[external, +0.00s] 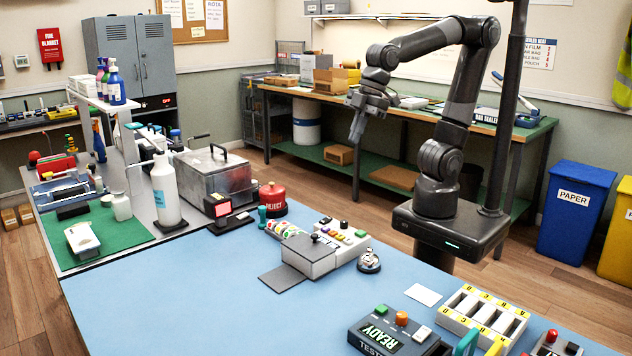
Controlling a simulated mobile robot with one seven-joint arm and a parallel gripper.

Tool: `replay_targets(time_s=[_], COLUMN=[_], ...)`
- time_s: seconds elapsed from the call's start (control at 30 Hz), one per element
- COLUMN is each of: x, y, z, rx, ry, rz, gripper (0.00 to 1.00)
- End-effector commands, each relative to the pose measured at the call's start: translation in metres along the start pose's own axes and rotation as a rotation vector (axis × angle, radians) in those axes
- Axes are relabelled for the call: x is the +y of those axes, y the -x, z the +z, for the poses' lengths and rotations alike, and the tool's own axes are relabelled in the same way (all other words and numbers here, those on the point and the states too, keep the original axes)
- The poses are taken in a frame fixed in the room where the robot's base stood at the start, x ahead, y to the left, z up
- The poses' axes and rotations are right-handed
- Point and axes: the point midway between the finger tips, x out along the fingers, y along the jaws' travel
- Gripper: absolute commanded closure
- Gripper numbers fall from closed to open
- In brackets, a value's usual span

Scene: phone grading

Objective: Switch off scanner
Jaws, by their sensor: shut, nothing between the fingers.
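I see no readable label that marks the scanner. A grey and white box (308,256) with a dark knob and a flat dark plate in front sits on the blue mat. Behind it is a pale unit (347,243) with coloured buttons. My gripper (355,136) is shut and empty, pointing down, raised well above the table and apart from all these things.
A black READY tester (391,338) and a white slotted rack (484,318) stand at the front right. A silver bell (369,261), a red REJECT container (272,198) and a metal box (213,176) are nearby. The blue mat's front left (190,300) is clear.

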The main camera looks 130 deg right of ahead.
Motion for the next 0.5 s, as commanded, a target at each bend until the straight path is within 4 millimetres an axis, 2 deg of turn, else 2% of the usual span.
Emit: replay_targets(time_s=[0.2, 0.5], x=[0.047, 0.121], y=[-0.027, -0.073], z=[-0.036, -0.068], rx=[-0.050, -0.104], ry=[0.001, 0.005], rz=[0.009, -0.001], gripper=[1.00, 1.00])
